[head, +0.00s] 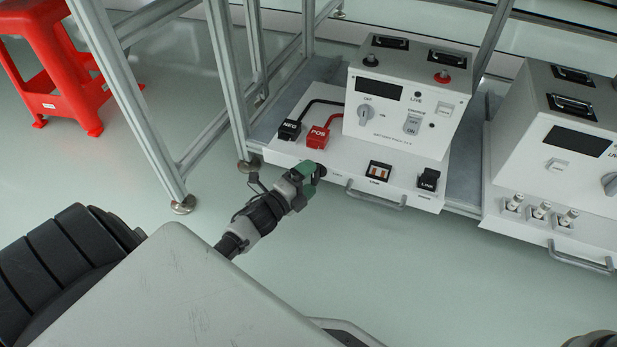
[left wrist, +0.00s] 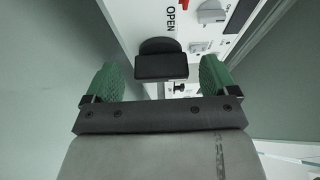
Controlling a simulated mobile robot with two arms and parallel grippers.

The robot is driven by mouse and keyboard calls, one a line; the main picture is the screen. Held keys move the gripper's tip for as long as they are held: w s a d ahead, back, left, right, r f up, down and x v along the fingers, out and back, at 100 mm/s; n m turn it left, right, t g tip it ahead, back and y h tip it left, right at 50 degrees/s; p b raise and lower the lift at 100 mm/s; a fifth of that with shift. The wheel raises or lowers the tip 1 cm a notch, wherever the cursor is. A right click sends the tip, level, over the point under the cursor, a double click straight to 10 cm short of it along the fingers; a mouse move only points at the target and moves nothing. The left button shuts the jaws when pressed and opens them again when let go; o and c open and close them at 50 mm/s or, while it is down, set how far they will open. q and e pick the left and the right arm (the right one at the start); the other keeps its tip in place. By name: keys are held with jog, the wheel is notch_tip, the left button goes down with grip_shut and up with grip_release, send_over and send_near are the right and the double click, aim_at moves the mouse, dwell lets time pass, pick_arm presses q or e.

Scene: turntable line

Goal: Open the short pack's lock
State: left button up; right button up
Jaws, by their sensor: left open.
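A white pack (head: 402,115) with a POS plug (head: 318,137) and a NEG plug (head: 290,130) stands on the shelf in the head view. My left gripper (head: 310,171) is at the front edge of its base tray. In the left wrist view, a black lock knob (left wrist: 161,62) with a flat lever sits beside the word OPEN on the white panel. The open green fingers of my left gripper (left wrist: 160,82) are on either side of the knob, with gaps visible; nothing is held. In the head view the gripper hides the knob.
A second pack (head: 560,140) stands at right. Frame posts (head: 228,80) rise left. A red stool (head: 55,65) is far left. Floor in front is clear.

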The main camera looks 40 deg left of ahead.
pick_arm(q)
jog(key=s+a+p, duration=0.1)
jog(key=s+p, duration=0.3)
jog(key=s, duration=0.6)
jog(key=shift+a+p, duration=0.35)
jog(key=shift+p, duration=0.05)
jog(key=shift+s, duration=0.15)
